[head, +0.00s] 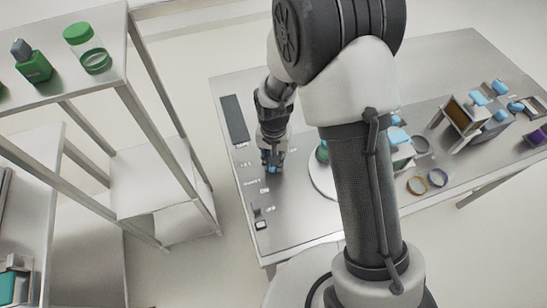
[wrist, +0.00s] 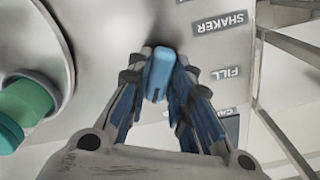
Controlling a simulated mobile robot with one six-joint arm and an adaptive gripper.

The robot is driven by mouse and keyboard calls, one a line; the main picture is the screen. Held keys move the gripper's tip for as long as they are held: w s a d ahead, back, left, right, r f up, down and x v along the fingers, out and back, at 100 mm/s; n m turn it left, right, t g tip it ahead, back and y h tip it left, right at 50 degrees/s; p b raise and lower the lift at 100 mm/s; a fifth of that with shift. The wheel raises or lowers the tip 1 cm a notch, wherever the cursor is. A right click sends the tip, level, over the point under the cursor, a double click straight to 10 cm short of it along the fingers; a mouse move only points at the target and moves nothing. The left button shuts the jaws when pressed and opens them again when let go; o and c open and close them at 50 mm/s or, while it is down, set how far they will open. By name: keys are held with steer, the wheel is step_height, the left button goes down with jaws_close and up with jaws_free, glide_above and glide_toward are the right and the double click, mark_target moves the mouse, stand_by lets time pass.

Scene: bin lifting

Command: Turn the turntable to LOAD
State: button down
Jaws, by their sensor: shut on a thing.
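My gripper (head: 271,163) is low over the left part of the steel table, with its fingers shut on a small blue handle. In the wrist view the blue handle (wrist: 160,72) stands between the fingertips (wrist: 162,82). What it is fixed to is hidden. The turntable, a white round disc (head: 318,185), is right of my gripper and partly hidden behind my arm. A green item (head: 321,153) stands on it. In the wrist view the disc's rim (wrist: 68,52) and a green container (wrist: 25,102) show at the left. I see no readable LOAD label.
Labels SHAKER (wrist: 220,22) and FILL (wrist: 225,73) lie beside the handle. A small black switch (head: 256,210) is near the table's front left. Shelves (head: 130,60) with green containers stand left. Two rings (head: 427,182) and blue-handled boxes are on the right of the table.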

steer(key=n, duration=0.5)
steer(key=shift+n, duration=0.4)
stand_by(0.3)
steer(key=c, duration=1.4)
jaws_free()
steer(key=shift+c, duration=0.2)
step_height(320, 180, up, 12)
steer(key=shift+r, duration=0.1)
